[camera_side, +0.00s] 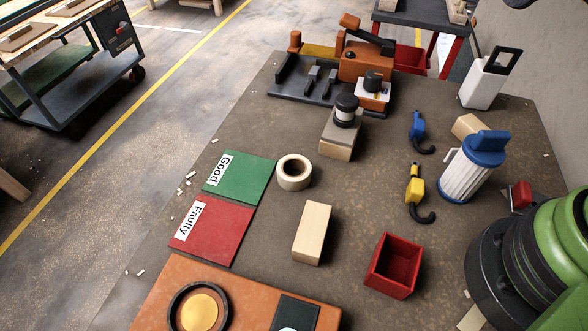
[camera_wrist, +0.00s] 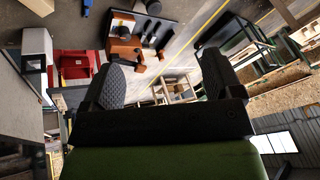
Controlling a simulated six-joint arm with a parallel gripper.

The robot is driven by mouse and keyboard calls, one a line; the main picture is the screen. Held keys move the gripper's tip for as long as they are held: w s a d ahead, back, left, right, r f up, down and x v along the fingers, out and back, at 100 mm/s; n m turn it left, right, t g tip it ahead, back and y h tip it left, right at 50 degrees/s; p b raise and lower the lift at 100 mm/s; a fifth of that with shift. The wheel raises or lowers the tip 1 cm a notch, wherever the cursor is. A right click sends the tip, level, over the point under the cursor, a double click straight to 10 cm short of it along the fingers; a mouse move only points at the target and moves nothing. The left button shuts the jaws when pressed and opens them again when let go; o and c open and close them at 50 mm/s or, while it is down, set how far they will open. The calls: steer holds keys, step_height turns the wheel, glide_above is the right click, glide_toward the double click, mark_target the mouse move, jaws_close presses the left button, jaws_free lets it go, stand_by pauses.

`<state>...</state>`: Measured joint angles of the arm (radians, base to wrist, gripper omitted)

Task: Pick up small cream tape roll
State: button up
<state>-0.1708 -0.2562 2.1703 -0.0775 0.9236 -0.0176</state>
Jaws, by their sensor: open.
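The small cream tape roll (camera_side: 295,184) lies flat on the brown worktable in the side view, its round hole facing up. It sits just right of the green "Good" mat, apart from other objects. I cannot make it out in the wrist view. My gripper (camera_wrist: 162,60) shows in the wrist view with its two dark padded fingers wide apart and nothing between them. In the side view the fingers are out of frame; only part of my green arm shows at the right edge.
The green mat (camera_side: 238,180) and red "Faulty" mat (camera_side: 212,230) lie left of the roll. A wooden block (camera_side: 312,233), a red bin (camera_side: 395,265) and a grey-topped block (camera_side: 339,138) stand around it. An orange machine (camera_side: 365,62) is at the back.

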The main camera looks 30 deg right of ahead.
steer(key=w+a+f+n+g, duration=0.2)
steer(key=w+a+f, duration=0.1)
steer(key=w+a, duration=0.15)
steer(key=n+g+h, duration=0.2)
steer(key=n+g, duration=0.1)
steer(key=n, duration=0.1)
glide_above(296, 167)
steer(key=s, duration=0.2)
step_height(296, 167, down, 16)
steer(key=f, duration=0.3)
steer(key=a+f, duration=0.1)
steer(key=f, duration=0.1)
steer(key=shift+f, duration=0.3)
step_height(296, 167, down, 6)
steer(key=shift+r, duration=0.1)
steer(key=c, duration=1)
